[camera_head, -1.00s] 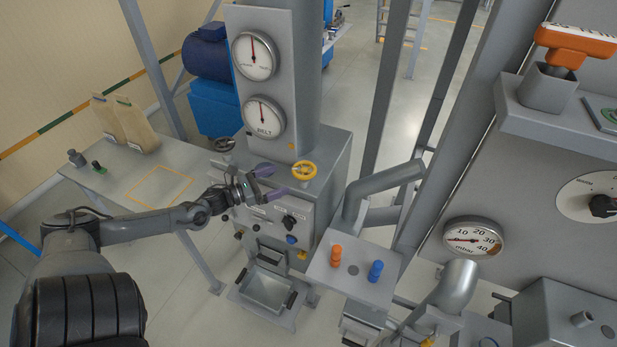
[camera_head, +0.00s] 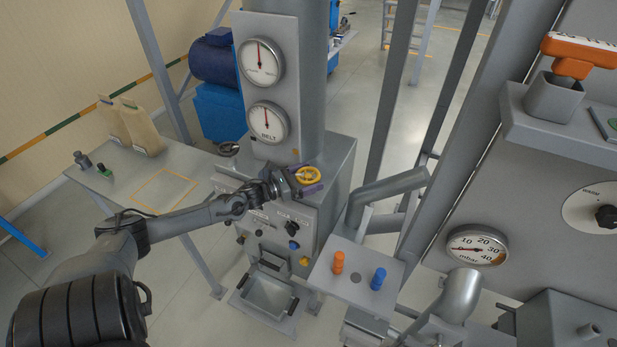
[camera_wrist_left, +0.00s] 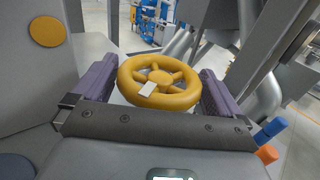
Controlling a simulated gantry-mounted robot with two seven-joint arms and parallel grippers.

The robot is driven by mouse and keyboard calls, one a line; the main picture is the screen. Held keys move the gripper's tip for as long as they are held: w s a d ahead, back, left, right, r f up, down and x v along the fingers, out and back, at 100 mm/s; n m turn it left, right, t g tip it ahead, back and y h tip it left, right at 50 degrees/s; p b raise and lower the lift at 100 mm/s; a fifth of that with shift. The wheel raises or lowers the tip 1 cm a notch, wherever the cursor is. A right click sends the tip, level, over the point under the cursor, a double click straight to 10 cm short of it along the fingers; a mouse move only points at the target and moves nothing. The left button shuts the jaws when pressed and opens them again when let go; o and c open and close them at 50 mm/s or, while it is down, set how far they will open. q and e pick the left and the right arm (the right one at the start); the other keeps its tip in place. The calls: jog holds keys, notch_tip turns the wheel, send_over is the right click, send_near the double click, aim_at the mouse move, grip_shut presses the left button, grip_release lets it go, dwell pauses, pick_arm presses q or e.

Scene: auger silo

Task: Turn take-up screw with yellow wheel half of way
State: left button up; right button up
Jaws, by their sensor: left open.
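The yellow wheel (camera_head: 308,176) of the take-up screw sits on top of the grey machine housing (camera_head: 335,172), below the BELT gauge (camera_head: 267,121). It also shows in the left wrist view (camera_wrist_left: 160,83), with spokes and a small pale tag near its hub. My left gripper (camera_head: 305,178) is at the wheel, its purple fingers on either side of the rim. In the left wrist view the fingers (camera_wrist_left: 158,88) are apart with the wheel between them; a gap shows on the left, and whether the right finger touches is unclear. My right gripper is not in view.
A dark handwheel (camera_head: 228,149) stands left of the gauge column. A black knob (camera_head: 292,228) and a blue knob (camera_head: 293,245) are on the housing's front. Orange (camera_head: 338,262) and blue (camera_head: 378,278) pegs stand on a shelf at right. A table (camera_head: 190,165) with bags is at left.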

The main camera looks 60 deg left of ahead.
pick_arm(q)
jog(key=shift+w, duration=0.2)
jog(key=shift+c, duration=0.2)
jog(key=c, duration=0.7)
jog(key=shift+o, duration=0.2)
jog(key=shift+r, duration=0.1)
dwell(0.6)
jog(key=o, duration=0.7)
jog(key=shift+s, duration=0.1)
jog(key=shift+s+a, duration=0.1)
jog(key=shift+s, duration=0.65)
jog(key=s, duration=0.9)
jog(key=shift+a, duration=0.45)
